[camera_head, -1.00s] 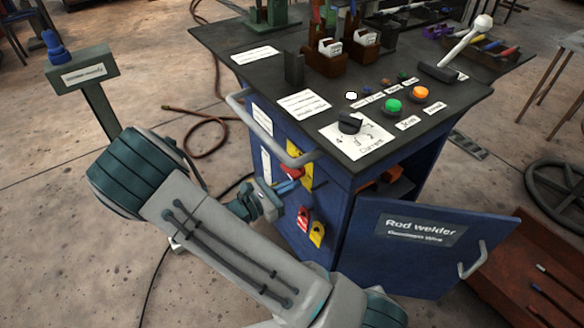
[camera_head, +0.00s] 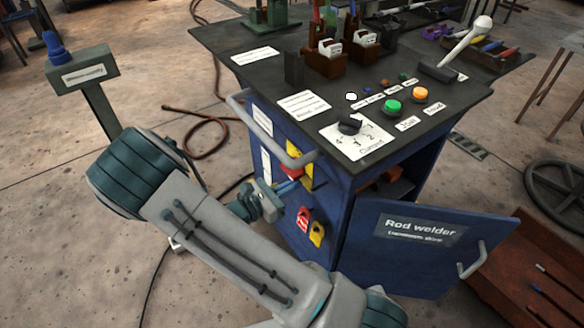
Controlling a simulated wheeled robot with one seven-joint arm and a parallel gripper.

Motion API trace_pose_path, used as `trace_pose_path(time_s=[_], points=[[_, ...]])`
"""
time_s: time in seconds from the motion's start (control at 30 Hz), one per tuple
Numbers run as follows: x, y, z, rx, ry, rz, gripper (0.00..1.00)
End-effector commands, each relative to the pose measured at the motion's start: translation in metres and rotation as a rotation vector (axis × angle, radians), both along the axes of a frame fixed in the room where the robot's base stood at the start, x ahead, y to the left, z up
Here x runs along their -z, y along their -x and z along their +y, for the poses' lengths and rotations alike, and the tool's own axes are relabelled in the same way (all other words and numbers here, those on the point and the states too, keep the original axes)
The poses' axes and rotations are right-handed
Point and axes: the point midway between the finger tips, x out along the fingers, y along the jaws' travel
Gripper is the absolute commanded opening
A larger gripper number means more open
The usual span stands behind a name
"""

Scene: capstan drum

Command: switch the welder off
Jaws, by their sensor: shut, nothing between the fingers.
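The welder is a blue cabinet (camera_head: 400,248) with a dark top, and its door reads "Rod welder". On its left side a red switch handle (camera_head: 292,172) sits on a yellow plate (camera_head: 306,172). A red tag (camera_head: 303,219) and a yellow padlock-shaped tag (camera_head: 317,234) hang below it. My gripper (camera_head: 284,187) is shut and empty, close by the red handle at its lower left. I cannot tell whether the fingertips touch the handle. The fingertips are small and partly lost against the cabinet side.
A grey rail handle (camera_head: 262,135) runs along the cabinet's left edge above my gripper. The top carries a black current dial (camera_head: 350,125), a green button (camera_head: 394,105), an orange button (camera_head: 420,92) and a lever (camera_head: 462,50). The cabinet door stands open at right.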

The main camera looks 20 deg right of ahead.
Motion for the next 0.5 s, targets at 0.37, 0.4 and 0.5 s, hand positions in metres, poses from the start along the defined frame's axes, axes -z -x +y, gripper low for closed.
trace_pose_path(time_s=[0.37,0.4,0.5], points=[[-0.0043,0.0029,-0.0010,0.000,0.000,0.001,0.00],[-0.0054,0.0032,-0.0011,0.000,0.000,0.001,0.00],[-0.0095,0.0047,-0.0015,0.000,0.001,0.002,0.00]])
